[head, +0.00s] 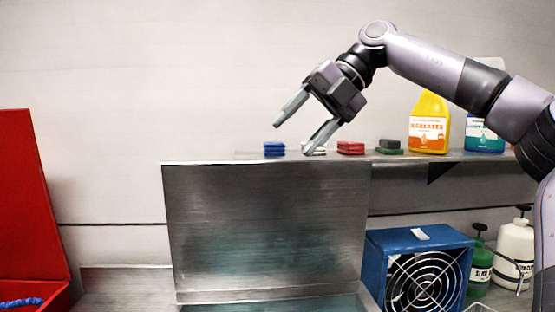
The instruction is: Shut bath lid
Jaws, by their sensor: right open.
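The bath lid (265,230) is a grey metal panel standing upright in the middle of the head view, hinged along its lower edge. Below it the bath (275,304) shows only as a strip with a bluish-green tint at the bottom edge. My right gripper (292,139) is open, with its two fingers pointing down and left. In the picture it is over the lid's top edge, in front of the shelf; I cannot tell whether it touches the lid. It holds nothing. My left gripper is not in view.
A shelf (440,156) behind carries blue, red and green blocks, a yellow bottle (429,122) and a white-blue bottle (484,135). A blue fan box (418,240) stands right of the lid, with bottles beyond. A red open box (32,205) is at left.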

